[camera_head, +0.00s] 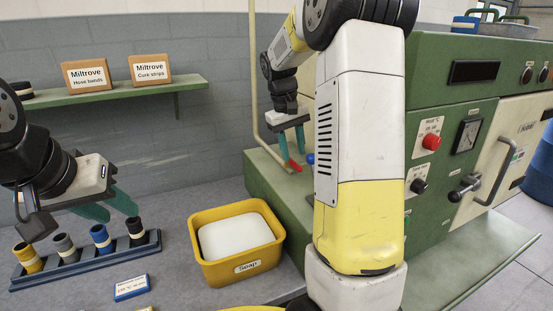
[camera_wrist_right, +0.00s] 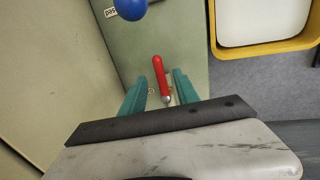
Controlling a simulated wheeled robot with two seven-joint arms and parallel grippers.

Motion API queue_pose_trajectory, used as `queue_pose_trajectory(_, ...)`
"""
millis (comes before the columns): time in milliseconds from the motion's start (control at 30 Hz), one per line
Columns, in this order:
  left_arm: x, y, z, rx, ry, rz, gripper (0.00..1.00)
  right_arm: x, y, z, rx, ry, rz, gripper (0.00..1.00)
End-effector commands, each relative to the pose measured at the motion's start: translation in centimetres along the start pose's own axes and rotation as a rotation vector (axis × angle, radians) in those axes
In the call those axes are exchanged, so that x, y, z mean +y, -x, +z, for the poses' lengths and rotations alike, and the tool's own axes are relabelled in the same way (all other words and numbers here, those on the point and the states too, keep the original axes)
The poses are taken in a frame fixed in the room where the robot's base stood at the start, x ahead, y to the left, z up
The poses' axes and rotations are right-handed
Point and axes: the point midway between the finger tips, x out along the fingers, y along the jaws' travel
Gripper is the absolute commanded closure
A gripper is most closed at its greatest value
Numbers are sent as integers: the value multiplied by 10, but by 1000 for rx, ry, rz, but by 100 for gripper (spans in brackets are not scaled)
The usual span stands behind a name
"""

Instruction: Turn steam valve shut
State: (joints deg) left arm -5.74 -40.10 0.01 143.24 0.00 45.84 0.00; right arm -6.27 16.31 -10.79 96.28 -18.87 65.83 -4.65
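A red lever handle (camera_wrist_right: 159,72) lies on top of the green machine block, pivoted at a metal end; I see no label saying steam on it. My right gripper (camera_wrist_right: 160,78) is open, one teal finger on each side of the red handle, with gaps visible on both sides. In the head view, my right gripper (camera_head: 292,152) is over the machine's left top, with the red handle (camera_head: 293,165) at its fingertips. A blue ball knob (camera_wrist_right: 131,8) stands further along the block. My left gripper (camera_head: 119,212) is open and empty, above the bench at the left.
A blue rack (camera_head: 85,264) with several coloured rollers stands below my left gripper. A yellow soap tub (camera_head: 209,262) with a white block stands between the rack and the green machine (camera_head: 262,182).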

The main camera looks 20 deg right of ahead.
Motion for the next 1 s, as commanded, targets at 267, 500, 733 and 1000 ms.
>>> queue_pose_trajectory(267,0,0,0,0,0,0,64,0,-34,0,-1,-1,0,63)
queue_pose_trajectory(500,0,0,0,0,0,0,64,0,-37,1,0,-1,0,63)
queue_pose_trajectory(733,0,0,0,0,0,0,64,0,-37,0,1,-1,-1,92)
queue_pose_trajectory(1000,0,0,0,0,0,0,64,0,-36,0,1,-1,-1,100)
